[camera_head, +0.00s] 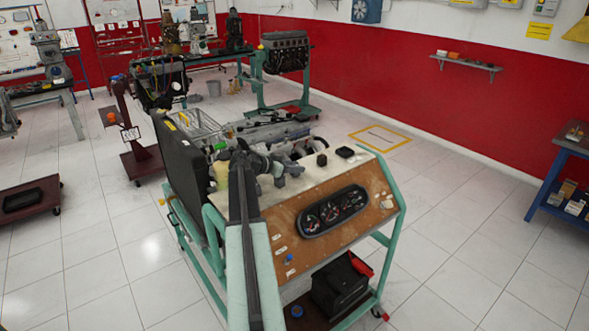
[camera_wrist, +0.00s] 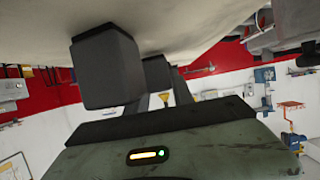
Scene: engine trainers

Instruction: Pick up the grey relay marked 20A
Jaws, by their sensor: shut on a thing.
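My gripper (camera_head: 283,173) is at the left part of the beige top panel (camera_head: 310,178) of the engine trainer, low over it. In the wrist view my gripper (camera_wrist: 142,72) shows as two dark grey blocks close together against the pale panel surface. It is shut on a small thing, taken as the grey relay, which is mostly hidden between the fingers. No 20A marking can be read. A small black block (camera_head: 322,160) and a flatter black piece (camera_head: 345,152) sit on the panel to the right, apart from my gripper.
A gauge cluster (camera_head: 333,211) is set in the brown front panel. The engine (camera_head: 272,134) lies behind the top panel, and a dark radiator (camera_head: 180,165) stands at the left. A black battery (camera_head: 340,285) sits below.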

